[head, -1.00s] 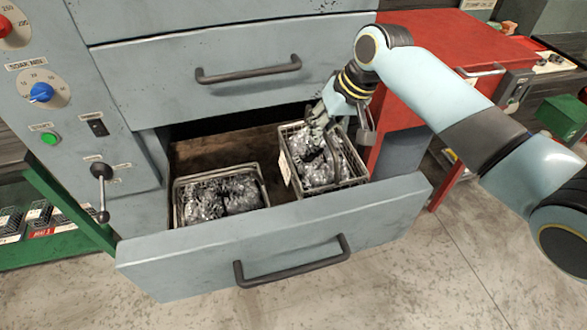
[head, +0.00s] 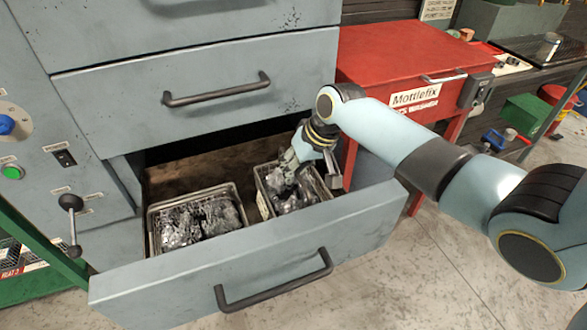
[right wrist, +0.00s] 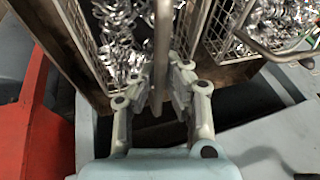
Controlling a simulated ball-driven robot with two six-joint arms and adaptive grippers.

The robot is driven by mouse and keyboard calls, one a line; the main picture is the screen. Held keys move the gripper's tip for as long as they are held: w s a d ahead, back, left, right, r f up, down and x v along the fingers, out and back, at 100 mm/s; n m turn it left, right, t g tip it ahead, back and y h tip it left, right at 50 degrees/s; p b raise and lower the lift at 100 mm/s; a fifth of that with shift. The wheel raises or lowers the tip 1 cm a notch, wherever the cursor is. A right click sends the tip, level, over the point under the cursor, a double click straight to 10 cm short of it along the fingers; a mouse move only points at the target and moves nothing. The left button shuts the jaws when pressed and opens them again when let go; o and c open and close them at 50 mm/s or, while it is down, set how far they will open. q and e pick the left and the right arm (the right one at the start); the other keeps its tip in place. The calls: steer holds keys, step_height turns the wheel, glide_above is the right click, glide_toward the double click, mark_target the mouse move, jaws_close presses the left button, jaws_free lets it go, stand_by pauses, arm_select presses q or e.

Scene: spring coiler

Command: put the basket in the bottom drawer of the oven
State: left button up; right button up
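The bottom drawer (head: 345,232) of the grey oven is pulled open. My right gripper (head: 292,163) reaches down into its right half, at a wire basket (head: 261,195) filled with shiny metal pieces. The basket sits low inside the drawer, its lower part hidden by the drawer front. In the right wrist view my gripper (right wrist: 165,80) has its fingers closed on the basket's upright bar handle (right wrist: 162,45), with the basket's mesh wall (right wrist: 84,42) beyond. My left gripper is not in view.
A second filled basket (head: 151,228) sits in the drawer's left half; its mesh wall (right wrist: 223,25) shows in the right wrist view. A closed drawer (head: 200,110) is above. A red cabinet (head: 400,55) stands close on the right. Floor in front is clear.

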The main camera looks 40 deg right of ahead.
steer(key=o, duration=0.3)
steer(key=shift+r, duration=0.1)
steer(key=p+v, duration=0.1)
steer(key=v, duration=1.1)
